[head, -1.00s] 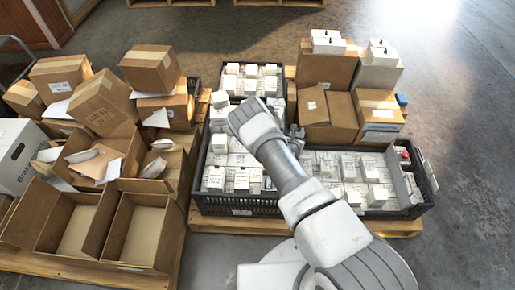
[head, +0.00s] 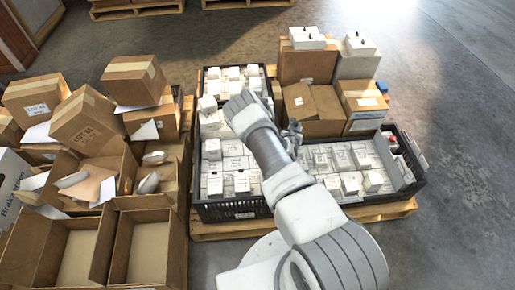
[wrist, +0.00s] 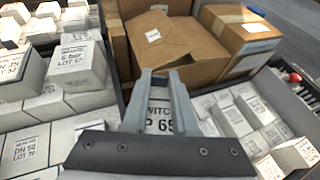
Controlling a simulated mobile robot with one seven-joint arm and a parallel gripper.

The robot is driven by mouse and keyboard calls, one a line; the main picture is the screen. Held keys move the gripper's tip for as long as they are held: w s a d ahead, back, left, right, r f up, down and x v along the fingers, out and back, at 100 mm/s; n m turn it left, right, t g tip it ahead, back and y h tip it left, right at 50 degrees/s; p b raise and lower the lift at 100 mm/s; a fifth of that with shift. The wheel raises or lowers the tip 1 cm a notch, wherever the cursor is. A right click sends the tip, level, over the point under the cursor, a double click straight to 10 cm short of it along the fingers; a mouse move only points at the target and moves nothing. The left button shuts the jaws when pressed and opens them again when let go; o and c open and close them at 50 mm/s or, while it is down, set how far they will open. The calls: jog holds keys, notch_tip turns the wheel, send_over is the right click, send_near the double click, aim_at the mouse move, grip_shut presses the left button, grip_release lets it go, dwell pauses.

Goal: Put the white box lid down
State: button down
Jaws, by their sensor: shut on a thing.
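My gripper (wrist: 162,85) shows in the wrist view with its two grey fingers close together. A white printed face, which I take for the white box lid (wrist: 158,118), shows between them; its edges are largely hidden by the fingers and gripper body. In the head view my gripper (head: 293,132) is small and partly hidden behind my forearm, above the middle of the black crate (head: 245,208). The held thing cannot be made out there. Many white printed boxes (wrist: 75,65) fill the crate on both sides of the gripper.
Open and closed cartons (head: 85,120) are piled on a pallet at left. A red item (head: 390,138) sits at the crate's right end. The floor at right is clear.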

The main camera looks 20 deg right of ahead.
jog(key=a+f+b, duration=0.1)
jog(key=a+f, duration=0.1)
jog(key=a, duration=0.1)
jog(key=w+a+f+b, duration=0.1)
jog(key=a+f+b, duration=0.1)
jog(key=a, duration=0.2)
jog(key=w+a+f+b, duration=0.1)
jog(key=a+f+b, duration=0.1)
jog(key=a+f, duration=0.1)
jog(key=shift+w+a+f, duration=0.1)
jog(key=shift+w+a, duration=0.15)
jog(key=shift+a, duration=0.4)
jog(key=shift+f+b, duration=1.2)
jog(key=shift+f, duration=0.7)
jog(key=shift+f, duration=0.25)
jog(key=c, duration=0.7)
grip_release()
jog(key=shift+r, duration=0.15)
